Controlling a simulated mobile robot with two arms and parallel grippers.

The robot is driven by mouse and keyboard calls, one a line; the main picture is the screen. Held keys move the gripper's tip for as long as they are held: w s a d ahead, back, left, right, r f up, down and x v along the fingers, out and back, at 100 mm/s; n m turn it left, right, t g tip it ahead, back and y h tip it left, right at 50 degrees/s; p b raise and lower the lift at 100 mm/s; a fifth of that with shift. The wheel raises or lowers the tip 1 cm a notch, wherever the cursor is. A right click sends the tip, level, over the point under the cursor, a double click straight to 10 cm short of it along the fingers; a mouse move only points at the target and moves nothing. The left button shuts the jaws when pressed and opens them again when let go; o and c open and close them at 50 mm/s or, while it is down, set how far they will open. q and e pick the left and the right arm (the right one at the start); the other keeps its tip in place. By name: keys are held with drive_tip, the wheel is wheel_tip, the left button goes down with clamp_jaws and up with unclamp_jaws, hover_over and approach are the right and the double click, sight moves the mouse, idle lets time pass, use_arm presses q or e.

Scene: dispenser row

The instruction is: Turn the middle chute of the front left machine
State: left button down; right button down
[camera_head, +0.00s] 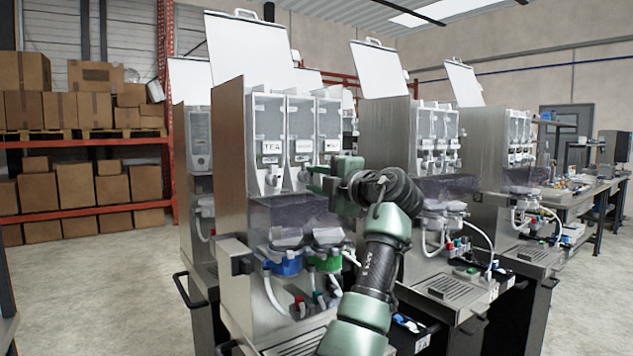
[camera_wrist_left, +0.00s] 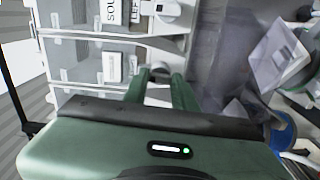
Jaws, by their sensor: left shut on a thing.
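The front left machine (camera_head: 232,150) has three clear canisters side by side, the left one labelled TEA (camera_head: 271,147). Its left chute (camera_head: 271,180) shows below that label. My left gripper (camera_head: 309,179) is at the middle chute (camera_head: 303,176), under the middle canister (camera_head: 300,122). In the left wrist view its two green fingers (camera_wrist_left: 160,85) are closed around the grey middle chute (camera_wrist_left: 160,73). The fingers hide much of this chute, so I cannot tell how far it is turned. My right gripper is not in view.
More dispensers (camera_head: 388,135) stand in a row to the right. Boxes on a red rack (camera_head: 82,214) are at left. The floor at left is clear.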

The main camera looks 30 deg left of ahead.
use_arm(q)
drive_tip(key=shift+n, duration=0.4)
drive_tip(key=c, duration=1.1)
unclamp_jaws()
drive_tip(key=shift+s+f, duration=0.1)
drive_tip(key=shift+f, duration=0.1)
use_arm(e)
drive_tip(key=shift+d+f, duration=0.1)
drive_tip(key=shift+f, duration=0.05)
